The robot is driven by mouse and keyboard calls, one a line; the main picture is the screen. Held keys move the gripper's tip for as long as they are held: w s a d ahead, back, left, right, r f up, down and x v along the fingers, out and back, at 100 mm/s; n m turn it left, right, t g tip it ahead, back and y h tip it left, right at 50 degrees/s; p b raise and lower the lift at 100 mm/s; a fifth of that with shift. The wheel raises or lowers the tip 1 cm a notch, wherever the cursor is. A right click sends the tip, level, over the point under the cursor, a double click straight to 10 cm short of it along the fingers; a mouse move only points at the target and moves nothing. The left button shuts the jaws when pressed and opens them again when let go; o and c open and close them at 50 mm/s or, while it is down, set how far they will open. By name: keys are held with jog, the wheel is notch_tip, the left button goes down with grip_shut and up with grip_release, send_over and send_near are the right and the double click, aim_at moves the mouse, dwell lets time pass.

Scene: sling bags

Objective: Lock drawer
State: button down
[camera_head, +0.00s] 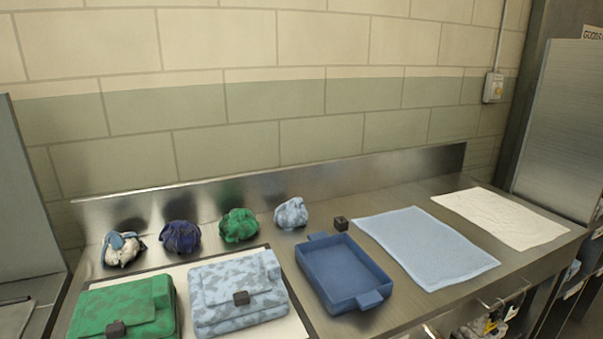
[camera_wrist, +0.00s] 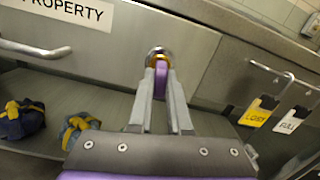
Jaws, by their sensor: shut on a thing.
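In the wrist view, a grey metal drawer front (camera_wrist: 115,55) carries a white label (camera_wrist: 62,12) reading "PROPERTY" and a bar handle (camera_wrist: 35,50) at left. A round lock with a brass-coloured ring (camera_wrist: 152,54) sits in the metal front near the top middle. My gripper (camera_wrist: 161,84) is shut on a thin purple piece (camera_wrist: 162,70), apparently a key, with the fingertips right at the lock. The fingers hide part of the lock, so I cannot tell how far the piece is in or how it is turned.
Hooks at the right of the wrist view hold a yellow "LOST" tag (camera_wrist: 257,112) and a white "FULL" tag (camera_wrist: 292,120). On the counter are bags (camera_head: 237,290), a blue tray (camera_head: 342,275) and a blue cloth (camera_head: 428,246).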

jog(key=shift+n, duration=0.9)
jog(key=n, duration=0.2)
jog(key=shift+f+n+b, duration=0.1)
jog(key=shift+n+b, duration=0.3)
jog(key=shift+n, duration=0.5)
jog(key=n, duration=0.3)
jog(key=shift+n+b, duration=0.3)
jog(key=shift+b, duration=0.1)
